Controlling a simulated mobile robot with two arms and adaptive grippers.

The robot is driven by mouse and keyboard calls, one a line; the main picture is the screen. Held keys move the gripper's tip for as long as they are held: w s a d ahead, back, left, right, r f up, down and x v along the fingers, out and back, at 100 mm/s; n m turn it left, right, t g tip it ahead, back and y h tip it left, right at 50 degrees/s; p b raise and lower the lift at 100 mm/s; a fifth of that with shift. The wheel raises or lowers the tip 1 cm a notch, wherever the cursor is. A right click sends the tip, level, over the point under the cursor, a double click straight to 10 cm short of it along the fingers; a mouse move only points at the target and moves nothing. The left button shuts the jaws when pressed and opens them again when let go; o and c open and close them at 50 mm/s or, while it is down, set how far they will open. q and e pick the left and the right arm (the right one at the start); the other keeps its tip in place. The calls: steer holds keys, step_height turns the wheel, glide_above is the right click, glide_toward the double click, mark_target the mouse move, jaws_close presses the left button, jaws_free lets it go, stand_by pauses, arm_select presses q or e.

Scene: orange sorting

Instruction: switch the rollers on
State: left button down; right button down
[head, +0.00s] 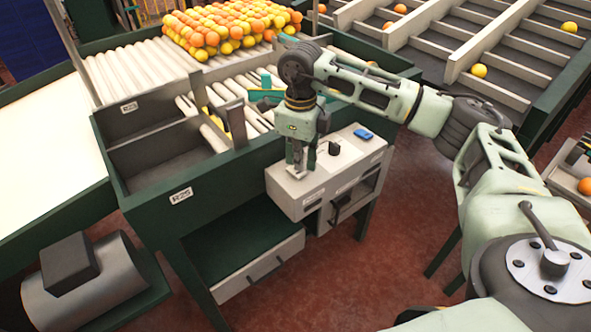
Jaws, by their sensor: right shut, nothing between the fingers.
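A white control box (325,180) is fixed to the side of the green sorting table. On its top are a black knob or switch (334,149) and a blue switch (363,134). My right gripper (297,172) points down at the left part of the box top, left of the black knob. It is shut and empty. Its fingertips are at or just above the box top; I cannot tell whether they touch. What lies directly under them is hidden. My left gripper is not in view.
A heap of oranges and yellow fruit (228,27) lies on the rollers. A grey motor (85,285) sits at lower left. Divided lanes (465,52) with a few fruits are at upper right.

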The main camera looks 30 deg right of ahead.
mark_target(299, 173)
steer(key=shift+s+f+b, duration=0.1)
steer(key=shift+f+b, duration=0.75)
steer(key=shift+f, duration=0.3)
stand_by(0.4)
steer(key=shift+r, duration=0.15)
steer(key=shift+r+p, duration=0.55)
steer(key=shift+r, duration=0.05)
steer(key=shift+r+p, duration=1.65)
steer(key=shift+r, duration=1.15)
steer(key=shift+a+f, duration=0.1)
